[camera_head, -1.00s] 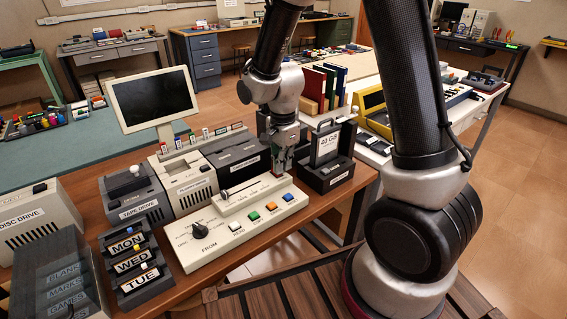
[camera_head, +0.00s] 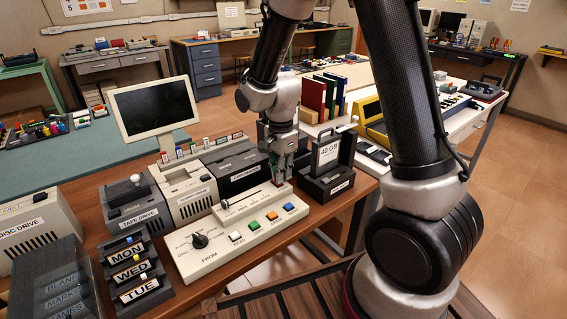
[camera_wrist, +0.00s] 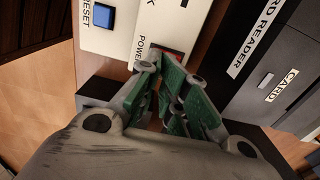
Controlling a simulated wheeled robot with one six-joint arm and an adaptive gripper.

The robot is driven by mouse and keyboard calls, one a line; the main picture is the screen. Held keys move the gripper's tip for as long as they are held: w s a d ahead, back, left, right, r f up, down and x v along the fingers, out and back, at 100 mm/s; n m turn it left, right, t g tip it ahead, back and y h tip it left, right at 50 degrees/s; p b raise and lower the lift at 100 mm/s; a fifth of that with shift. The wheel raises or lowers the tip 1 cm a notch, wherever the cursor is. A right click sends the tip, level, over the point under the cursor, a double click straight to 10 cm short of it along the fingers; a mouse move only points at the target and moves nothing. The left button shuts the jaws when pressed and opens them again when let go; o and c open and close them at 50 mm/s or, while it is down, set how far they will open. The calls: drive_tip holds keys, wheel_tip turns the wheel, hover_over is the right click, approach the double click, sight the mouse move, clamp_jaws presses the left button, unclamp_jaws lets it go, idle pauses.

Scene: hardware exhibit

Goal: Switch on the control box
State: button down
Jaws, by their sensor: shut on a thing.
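The control box (camera_head: 215,249) is a long cream console on the wooden table. It has a black dial, a slider and a row of coloured buttons. My gripper (camera_head: 279,181) reaches down at its far right end. In the wrist view, my gripper's green-padded fingers (camera_wrist: 157,63) are closed together at a red power switch (camera_wrist: 168,52) beside the "POWER" label. The fingers partly cover the switch, so its position cannot be told. The blue reset button (camera_wrist: 103,17) sits to the left of it.
The card reader (camera_head: 241,168) stands close behind the box. A black case labelled "40 GB" (camera_head: 325,185) stands just right of my gripper. A tape drive (camera_head: 134,209) and day-labelled blocks (camera_head: 132,270) are at the left.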

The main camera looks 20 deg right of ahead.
drive_tip(key=shift+w+r, duration=0.2)
drive_tip(key=shift+r, duration=0.1)
drive_tip(key=s+r, duration=0.3)
drive_tip(key=r, duration=1)
drive_tip(key=shift+d, duration=0.4)
